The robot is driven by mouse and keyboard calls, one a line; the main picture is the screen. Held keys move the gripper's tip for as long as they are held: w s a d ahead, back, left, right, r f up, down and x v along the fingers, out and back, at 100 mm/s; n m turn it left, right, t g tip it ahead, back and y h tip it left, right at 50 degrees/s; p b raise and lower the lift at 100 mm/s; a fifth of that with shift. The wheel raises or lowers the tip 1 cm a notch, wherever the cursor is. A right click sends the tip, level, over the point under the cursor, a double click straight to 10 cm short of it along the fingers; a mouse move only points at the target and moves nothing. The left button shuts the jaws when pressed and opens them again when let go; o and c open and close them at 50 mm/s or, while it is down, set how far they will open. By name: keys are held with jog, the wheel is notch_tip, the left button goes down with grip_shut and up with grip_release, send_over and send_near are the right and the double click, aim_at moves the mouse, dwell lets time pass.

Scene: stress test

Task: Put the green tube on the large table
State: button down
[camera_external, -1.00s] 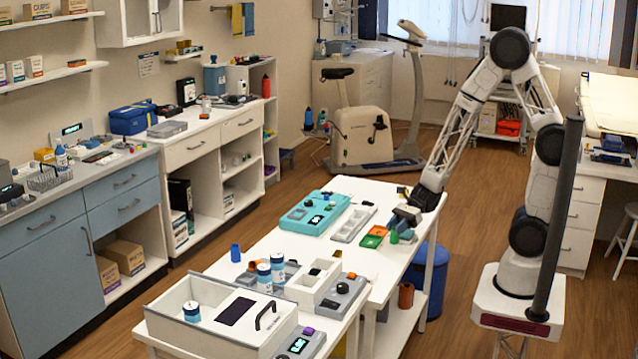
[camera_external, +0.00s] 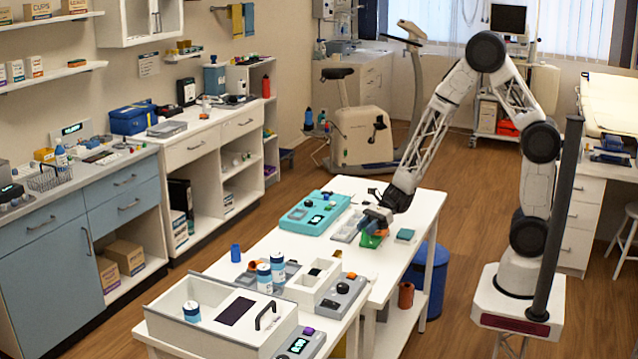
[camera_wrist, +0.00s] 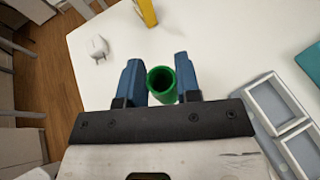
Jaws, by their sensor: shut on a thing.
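My gripper (camera_external: 374,217) is low over the right part of the white table (camera_external: 415,258). In the wrist view its blue fingers (camera_wrist: 161,85) stand on both sides of the green tube (camera_wrist: 162,85), shut on it. The tube shows its round open end and dark inside to the wrist camera. In the external view a green patch (camera_external: 371,241) shows just below the fingers; I cannot tell how much of it is tube. Whether the tube touches the table is unclear.
A grey tray (camera_external: 350,226) and a teal device (camera_external: 314,213) lie left of the gripper. A small teal block (camera_external: 405,234) lies to its right. The table's right front is bare. A blue bin (camera_external: 428,283) stands beside the table.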

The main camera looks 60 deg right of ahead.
jog(key=shift+w+a+f, duration=0.1)
jog(key=shift+w+a, duration=0.15)
jog(key=shift+w, duration=0.7)
jog(key=shift+w+a+f, duration=0.1)
jog(key=shift+w+a, duration=0.2)
jog(key=shift+w, duration=0.6)
jog(key=shift+w+a+f, duration=0.1)
jog(key=shift+w+a, duration=0.15)
jog(key=shift+w, duration=0.7)
jog(key=shift+f, duration=1.75)
jog(key=shift+f, duration=0.1)
jog(key=c, duration=0.8)
grip_release()
jog(key=shift+s+d+r, duration=0.15)
jog(key=shift+d+r, duration=0.2)
jog(key=shift+d, duration=0.15)
jog(key=v, duration=1.1)
